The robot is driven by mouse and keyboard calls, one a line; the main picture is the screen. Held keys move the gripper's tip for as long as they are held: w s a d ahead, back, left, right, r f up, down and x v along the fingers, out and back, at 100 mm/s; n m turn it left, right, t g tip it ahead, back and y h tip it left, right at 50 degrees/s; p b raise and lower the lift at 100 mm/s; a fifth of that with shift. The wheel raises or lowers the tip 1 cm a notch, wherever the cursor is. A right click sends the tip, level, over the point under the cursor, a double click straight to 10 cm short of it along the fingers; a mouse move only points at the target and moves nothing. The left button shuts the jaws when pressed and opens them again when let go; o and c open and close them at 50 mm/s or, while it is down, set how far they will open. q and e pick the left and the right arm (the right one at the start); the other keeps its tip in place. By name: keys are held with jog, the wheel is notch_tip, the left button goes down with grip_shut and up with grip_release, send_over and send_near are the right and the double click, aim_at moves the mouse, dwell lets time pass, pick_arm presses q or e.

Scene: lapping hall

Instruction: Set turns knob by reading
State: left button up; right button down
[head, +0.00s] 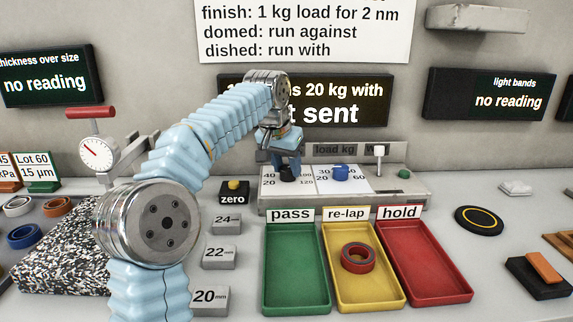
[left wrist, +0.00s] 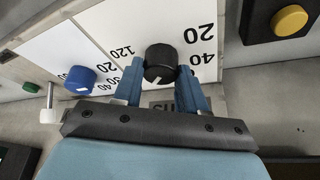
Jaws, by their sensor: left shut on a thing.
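The black turns knob (left wrist: 161,60) stands on the white dial face (left wrist: 120,28); 20 and 40 show at its right and 120 at its left in the left wrist view. A white mark shows on its lower side there; the numbers it points towards are hidden. My left gripper (left wrist: 163,78) is shut on this knob, one blue finger on each side. In the head view the gripper (head: 287,168) covers much of the knob. The reading display (head: 340,102) is partly hidden by my arm; "20 kg with" and "t sent" show. My right gripper is out of view.
A blue knob (head: 340,173), a white-topped lever (head: 379,152) and a green button (head: 404,174) share the panel. The zero button (head: 234,186) is at its left. Green (head: 295,300), yellow (head: 368,300) and red (head: 430,290) trays lie in front; a ring (head: 358,257) lies in the yellow one.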

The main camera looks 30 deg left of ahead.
pick_arm(q)
jog(key=shift+a+r+m+p, duration=0.1)
jog(key=shift+m+p, duration=0.35)
jog(key=shift+m, duration=0.25)
jog(key=m+h, duration=0.1)
jog(key=m, duration=0.2)
jog(key=shift+h, duration=0.4)
jog(key=o, duration=1.1)
jog(key=shift+c, duration=0.2)
jog(key=v, duration=0.7)
jog(key=shift+r, duration=0.2)
